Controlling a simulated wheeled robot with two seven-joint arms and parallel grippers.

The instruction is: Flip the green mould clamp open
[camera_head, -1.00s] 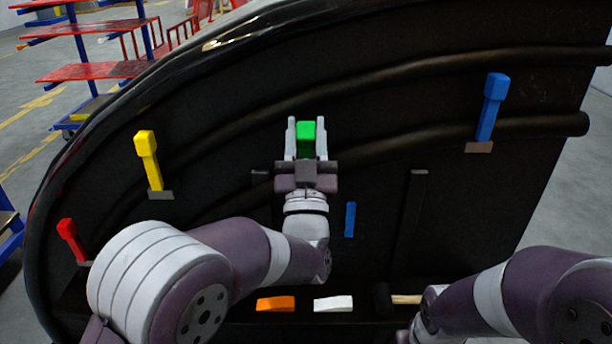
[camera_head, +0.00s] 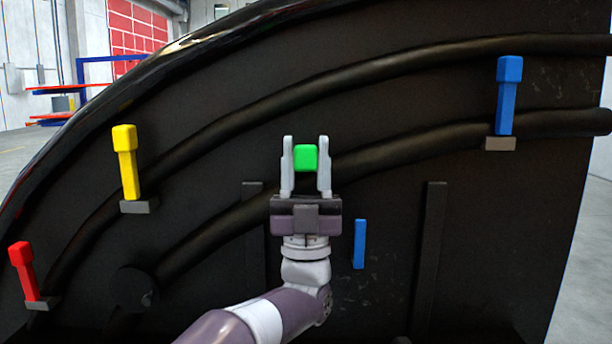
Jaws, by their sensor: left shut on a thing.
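The green mould clamp (camera_head: 305,158) is at the middle of the black mould. Only its green block end shows; the rest of it is hidden by my left gripper or faces away. My left gripper (camera_head: 306,160) comes up from below, with one pale finger on each side of the green block. It is shut on the clamp, though a thin dark gap seems to show beside the block. My right gripper is out of view.
A yellow clamp (camera_head: 127,165) and a red clamp (camera_head: 25,270) stand upright on the left of the black mould (camera_head: 420,80). A blue clamp (camera_head: 507,95) stands at the upper right. A small blue bar (camera_head: 359,243) is right of my left wrist. Curved ridges cross the mould.

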